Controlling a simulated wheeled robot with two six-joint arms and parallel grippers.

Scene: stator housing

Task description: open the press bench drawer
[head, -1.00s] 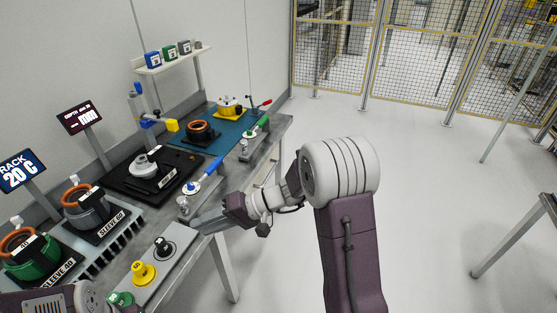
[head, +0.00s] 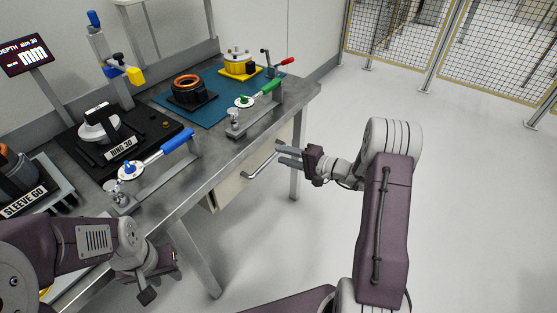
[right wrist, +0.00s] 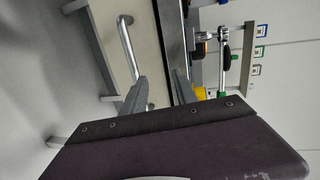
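The drawer (head: 232,188) is a cream front under the bench top with a silver bar handle (head: 262,164); it looks shut. My right gripper (head: 278,155) is open, its two fingers pointing left at the far end of the handle. In the right wrist view the handle (right wrist: 127,45) runs along the drawer front (right wrist: 106,48), beside the tip of the left finger and not clearly between the fingers of the gripper (right wrist: 160,80). Contact cannot be told. My left gripper (head: 165,268) hangs by the bench's near edge; its fingers are not clear.
The bench top (head: 205,165) carries a blue-handled clamp (head: 160,157), a green-handled clamp (head: 258,95), a black ring fixture (head: 110,135) and a teal mat (head: 210,112). A bench leg (head: 296,150) stands behind the right gripper. The floor to the right is clear.

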